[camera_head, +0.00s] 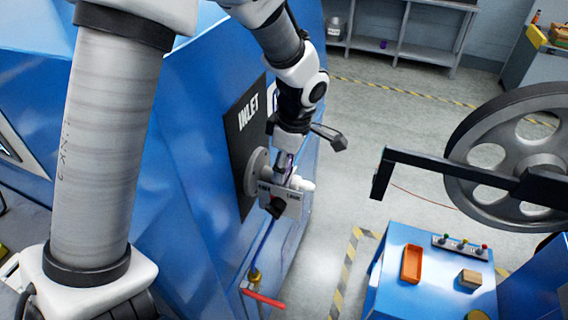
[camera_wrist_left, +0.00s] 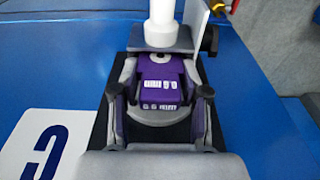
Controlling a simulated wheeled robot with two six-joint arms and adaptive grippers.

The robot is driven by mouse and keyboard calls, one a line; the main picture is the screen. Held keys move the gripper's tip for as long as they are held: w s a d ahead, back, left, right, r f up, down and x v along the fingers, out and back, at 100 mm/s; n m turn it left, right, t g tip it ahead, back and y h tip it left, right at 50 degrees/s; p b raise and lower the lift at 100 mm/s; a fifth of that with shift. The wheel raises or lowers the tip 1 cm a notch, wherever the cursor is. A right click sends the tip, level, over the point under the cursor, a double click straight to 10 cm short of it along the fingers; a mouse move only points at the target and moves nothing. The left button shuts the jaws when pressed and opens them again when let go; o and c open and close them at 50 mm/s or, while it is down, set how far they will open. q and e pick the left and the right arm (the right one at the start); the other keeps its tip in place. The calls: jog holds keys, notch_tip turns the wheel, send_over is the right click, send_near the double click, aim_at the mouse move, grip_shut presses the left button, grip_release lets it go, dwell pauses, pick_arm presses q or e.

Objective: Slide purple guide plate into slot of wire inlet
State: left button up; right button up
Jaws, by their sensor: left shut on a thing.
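My left gripper (camera_head: 286,160) points down at the wire inlet, a grey round flange (camera_head: 257,173) with a white roller (camera_head: 304,184) on the blue machine's side. In the left wrist view the gripper (camera_wrist_left: 160,76) is shut on the purple guide plate (camera_wrist_left: 161,90), which has small white labels. The plate's far end is close to the grey part of the inlet below the white roller (camera_wrist_left: 160,28). I cannot tell whether the plate is inside the slot. In the head view only a sliver of purple shows at the fingers. My right gripper is not in view.
A black INLET panel (camera_head: 240,130) backs the inlet. A small labelled plate (camera_head: 288,203) sits just below the fingers. A red-handled valve (camera_head: 262,298) is lower down.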

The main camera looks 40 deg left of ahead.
pick_arm(q)
jog(key=shift+r, duration=0.3)
dwell(0.4)
jog(key=o, duration=1.3)
jog(key=r, duration=0.4)
jog(key=d+r, duration=0.1)
jog(key=r, duration=0.3)
jog(key=d+r, duration=0.1)
jog(key=r, duration=0.2)
jog(key=shift+w+r, duration=0.25)
jog(key=shift+r, duration=0.15)
